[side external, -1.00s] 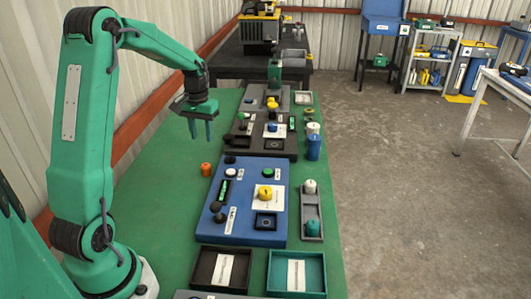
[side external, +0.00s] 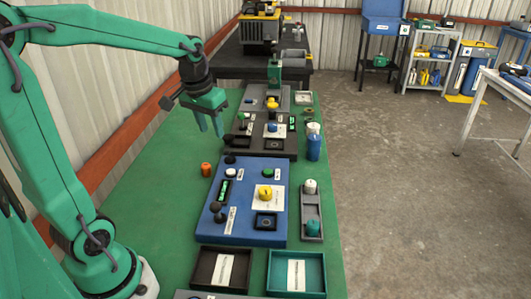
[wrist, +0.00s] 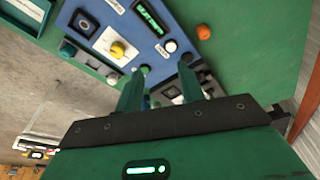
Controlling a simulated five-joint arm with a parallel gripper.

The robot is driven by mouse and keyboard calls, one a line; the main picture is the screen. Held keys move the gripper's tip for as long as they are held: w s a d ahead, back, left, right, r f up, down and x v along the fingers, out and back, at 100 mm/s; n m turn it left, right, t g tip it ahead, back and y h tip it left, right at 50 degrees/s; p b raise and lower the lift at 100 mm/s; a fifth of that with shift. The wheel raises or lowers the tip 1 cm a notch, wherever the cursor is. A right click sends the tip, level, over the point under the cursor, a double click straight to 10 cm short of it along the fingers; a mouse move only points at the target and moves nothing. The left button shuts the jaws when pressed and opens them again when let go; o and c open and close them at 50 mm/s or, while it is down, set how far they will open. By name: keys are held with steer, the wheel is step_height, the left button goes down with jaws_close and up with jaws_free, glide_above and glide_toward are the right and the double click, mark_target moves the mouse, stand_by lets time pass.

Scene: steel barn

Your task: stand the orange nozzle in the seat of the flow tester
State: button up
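The orange nozzle (side external: 206,169) stands upright on the green table, just left of a blue panel (side external: 233,222); it also shows in the wrist view (wrist: 203,32). The blue panel carries a yellow knob (side external: 265,193), a lit display (side external: 223,191) and a dark square seat (side external: 265,222). A darker panel (side external: 240,149) behind it has a similar knob and square; no readable label tells which is the flow tester. My gripper (side external: 211,130) is open and empty, fingers down, in the air beyond the nozzle as the side camera sees it. Both fingers show apart in the wrist view (wrist: 165,88).
A grey tray (side external: 311,207) with a white and a teal piece lies right of the blue panel. A blue cylinder (side external: 313,148) stands farther back. A black tray (side external: 200,268) and a teal tray (side external: 272,271) lie in front. The table left of the nozzle is clear.

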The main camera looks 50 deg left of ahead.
steer(key=s+d+r+m+t, duration=0.2)
steer(key=s+d+m+t, duration=0.1)
steer(key=s+d, duration=0.8)
steer(key=shift+s+d+m+h, duration=0.3)
steer(key=shift+s+h, duration=0.05)
steer(key=shift+h, duration=0.05)
steer(key=shift+o, duration=2)
steer(key=shift+w, duration=0.1)
